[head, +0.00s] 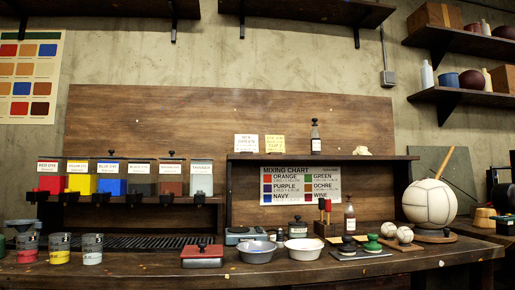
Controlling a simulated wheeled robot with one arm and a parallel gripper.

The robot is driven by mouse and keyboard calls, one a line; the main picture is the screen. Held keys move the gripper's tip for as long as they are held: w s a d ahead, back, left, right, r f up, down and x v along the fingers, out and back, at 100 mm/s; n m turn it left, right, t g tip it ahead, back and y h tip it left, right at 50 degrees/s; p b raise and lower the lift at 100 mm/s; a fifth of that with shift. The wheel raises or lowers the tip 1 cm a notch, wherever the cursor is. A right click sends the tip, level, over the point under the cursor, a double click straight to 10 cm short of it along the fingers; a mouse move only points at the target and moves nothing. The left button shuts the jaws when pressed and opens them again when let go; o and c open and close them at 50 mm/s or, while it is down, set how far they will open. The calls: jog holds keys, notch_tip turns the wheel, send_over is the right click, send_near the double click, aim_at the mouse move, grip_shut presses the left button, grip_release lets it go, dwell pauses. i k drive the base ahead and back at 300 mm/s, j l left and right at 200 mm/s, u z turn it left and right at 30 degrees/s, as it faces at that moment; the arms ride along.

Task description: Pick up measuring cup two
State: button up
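Several small cups with grey markings stand in a row at the left end of the bench. The left cup (27,250) has a red lower part, and a dark funnel-like piece sits above it. The middle cup (60,248) has a yellow lower part. All stand upright and apart from the dispensers. Any numbers on them are too small to read, so I cannot tell for sure which is measuring cup two. My gripper is not in view.
Labelled dye dispensers (110,180) stand on a shelf behind the cups. A dark grate (140,242) and a red-topped box (202,256) lie to their right. Two bowls (257,251), stampers and white balls (429,203) fill the bench further right. The bench front is mostly clear.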

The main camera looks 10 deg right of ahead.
aim_at(60, 244)
jog(key=u, duration=1.35)
jog(key=z, duration=1.25)
jog(key=k+j+z, duration=0.1)
jog(key=j+z, duration=0.25)
jog(key=j, duration=0.6)
